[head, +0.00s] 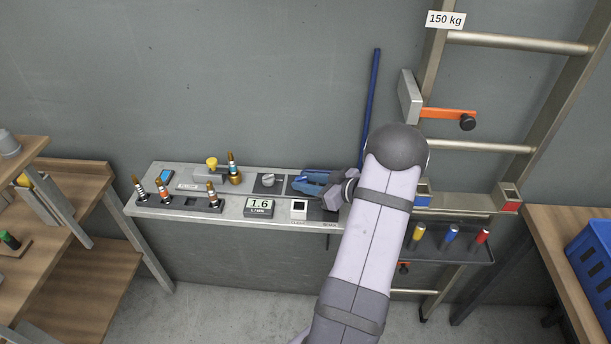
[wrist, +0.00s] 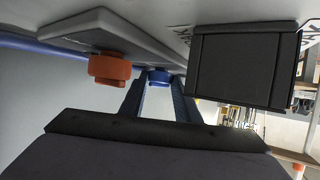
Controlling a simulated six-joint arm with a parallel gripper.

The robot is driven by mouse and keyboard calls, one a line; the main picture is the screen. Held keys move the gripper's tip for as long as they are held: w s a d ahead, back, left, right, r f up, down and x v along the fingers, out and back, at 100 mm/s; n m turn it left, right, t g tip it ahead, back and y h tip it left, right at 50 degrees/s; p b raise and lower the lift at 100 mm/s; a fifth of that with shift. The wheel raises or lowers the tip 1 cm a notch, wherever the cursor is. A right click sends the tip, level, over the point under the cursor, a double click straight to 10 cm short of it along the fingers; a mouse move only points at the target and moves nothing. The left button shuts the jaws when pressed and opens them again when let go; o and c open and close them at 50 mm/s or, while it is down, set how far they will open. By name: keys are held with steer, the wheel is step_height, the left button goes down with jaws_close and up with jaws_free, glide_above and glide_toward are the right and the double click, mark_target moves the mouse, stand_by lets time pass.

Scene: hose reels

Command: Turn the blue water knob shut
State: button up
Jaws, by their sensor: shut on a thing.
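The blue water knob (wrist: 158,76) shows in the wrist view under the edge of a grey plate (wrist: 105,30). My gripper (wrist: 158,84) is shut on it, with one dark blue finger on each side. Only part of the knob shows between the fingers. In the head view my gripper (head: 312,183) is low at the right end of the grey shelf (head: 170,212). There the knob cannot be told apart from the blue fingers. How far the knob is turned cannot be told.
An orange knob (wrist: 110,68) sits just left of the fingers, and a black box (wrist: 240,68) is close on the right. A blue pole (head: 371,100) and a ladder (head: 490,147) stand near my arm. A flow display (head: 259,206) reads 1.6.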

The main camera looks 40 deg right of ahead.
steer(key=shift+d+n+g+y+p, duration=0.15)
steer(key=shift+n+g+y, duration=0.1)
steer(key=shift+n+y, duration=0.45)
steer(key=shift+d+n+g+y+p, duration=0.15)
steer(key=shift+n+g+y, duration=0.1)
steer(key=shift+n+y, duration=0.4)
steer(key=shift+w+y, duration=0.1)
steer(key=shift+y, duration=0.15)
steer(key=o, duration=1)
steer(key=shift+o, duration=0.2)
steer(key=shift+b+v, duration=1.15)
steer(key=shift+v, duration=2.5)
steer(key=shift+r, duration=0.1)
